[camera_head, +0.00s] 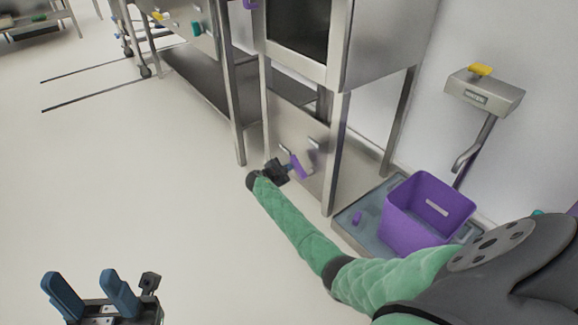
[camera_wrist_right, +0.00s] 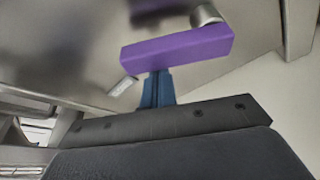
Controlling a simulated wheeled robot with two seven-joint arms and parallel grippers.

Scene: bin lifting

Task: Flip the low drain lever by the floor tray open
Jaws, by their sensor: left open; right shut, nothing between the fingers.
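The purple drain lever (camera_head: 299,166) sits low on the steel panel under the cabinet, to the left of the floor tray (camera_head: 346,229). In the right wrist view the lever (camera_wrist_right: 178,50) is a purple bar lying nearly level, with a round metal pivot at its right end. My right gripper (camera_head: 284,171) is at the lever's left side, shut and empty. Its blue fingertips (camera_wrist_right: 157,76) meet the bar's lower edge in the wrist view; I cannot tell whether they touch it. My left gripper (camera_head: 80,280) is open and empty over bare floor at the lower left.
Steel cabinet legs (camera_head: 336,150) stand close to my right gripper. A scale-like post (camera_head: 485,92) stands by the wall at right. The floor at left is clear.

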